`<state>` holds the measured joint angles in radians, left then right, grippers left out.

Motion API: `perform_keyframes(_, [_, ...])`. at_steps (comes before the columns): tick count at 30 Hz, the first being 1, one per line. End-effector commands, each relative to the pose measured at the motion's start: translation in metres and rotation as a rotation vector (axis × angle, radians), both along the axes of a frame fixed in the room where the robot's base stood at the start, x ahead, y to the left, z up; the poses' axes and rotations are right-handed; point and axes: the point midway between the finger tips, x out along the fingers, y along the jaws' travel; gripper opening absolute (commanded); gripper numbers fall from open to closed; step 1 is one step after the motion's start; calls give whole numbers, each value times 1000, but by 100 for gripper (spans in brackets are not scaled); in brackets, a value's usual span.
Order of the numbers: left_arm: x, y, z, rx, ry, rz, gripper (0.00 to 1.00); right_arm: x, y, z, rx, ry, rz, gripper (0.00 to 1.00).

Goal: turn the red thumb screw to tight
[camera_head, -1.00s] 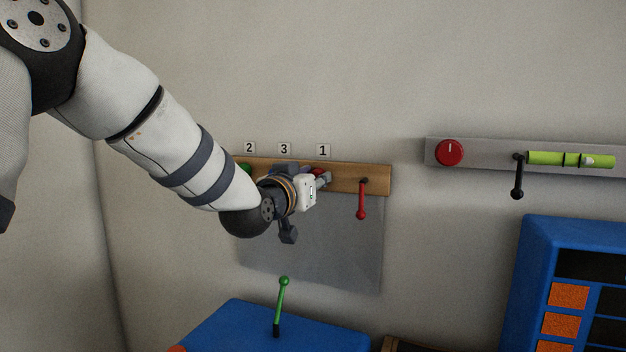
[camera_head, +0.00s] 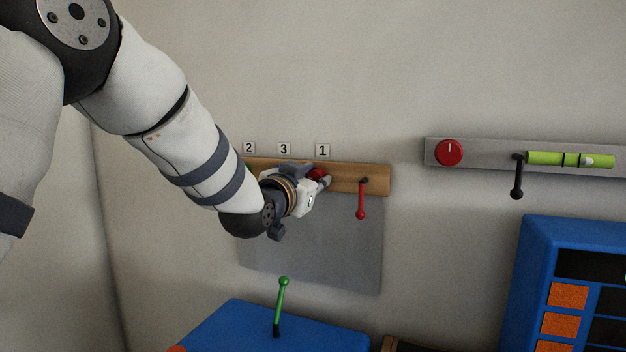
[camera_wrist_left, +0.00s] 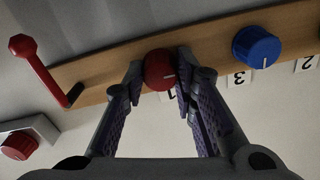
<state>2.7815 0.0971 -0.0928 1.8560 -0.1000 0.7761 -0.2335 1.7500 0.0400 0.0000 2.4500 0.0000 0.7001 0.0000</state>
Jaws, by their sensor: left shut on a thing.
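The red thumb screw (camera_wrist_left: 159,70) is a round knob with a pale mark, mounted on the wooden rail (camera_head: 345,184) under the label 1. In the head view the red thumb screw (camera_head: 318,173) shows just past my left gripper (camera_head: 322,180). In the left wrist view my left gripper (camera_wrist_left: 160,78) has its fingers on either side of the knob, shut on it. The pale mark on the knob runs roughly sideways in that view. My right gripper is not in view.
A blue knob (camera_wrist_left: 257,47) sits beside the red one on the rail. A red crank handle (camera_head: 361,200) hangs near the rail's right end. A grey rail (camera_head: 480,155) carries another red knob (camera_head: 449,152). A green lever (camera_head: 281,300) stands on a blue box (camera_head: 250,330) below.

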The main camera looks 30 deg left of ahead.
Motion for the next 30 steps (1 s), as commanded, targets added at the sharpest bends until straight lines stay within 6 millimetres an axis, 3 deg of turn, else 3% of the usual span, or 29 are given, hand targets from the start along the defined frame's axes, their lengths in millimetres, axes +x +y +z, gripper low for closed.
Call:
perform_keyframes(4, [0, 0, -1, 0, 2, 0, 0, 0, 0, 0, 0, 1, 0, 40])
perform_keyframes(5, [0, 0, -1, -1, 2, 0, 30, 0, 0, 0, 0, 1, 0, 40])
perform_keyframes(7, [0, 0, -1, -1, 2, 1, 46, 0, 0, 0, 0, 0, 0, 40])
perform_keyframes(17, [-4, 0, 0, -1, 2, 1, 46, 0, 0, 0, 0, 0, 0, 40])
perform_keyframes(24, [-54, -3, 0, 0, 2, 1, 46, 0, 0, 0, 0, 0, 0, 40])
perform_keyframes(30, [-73, -5, -1, 4, 1, -1, 46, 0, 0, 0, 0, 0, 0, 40])
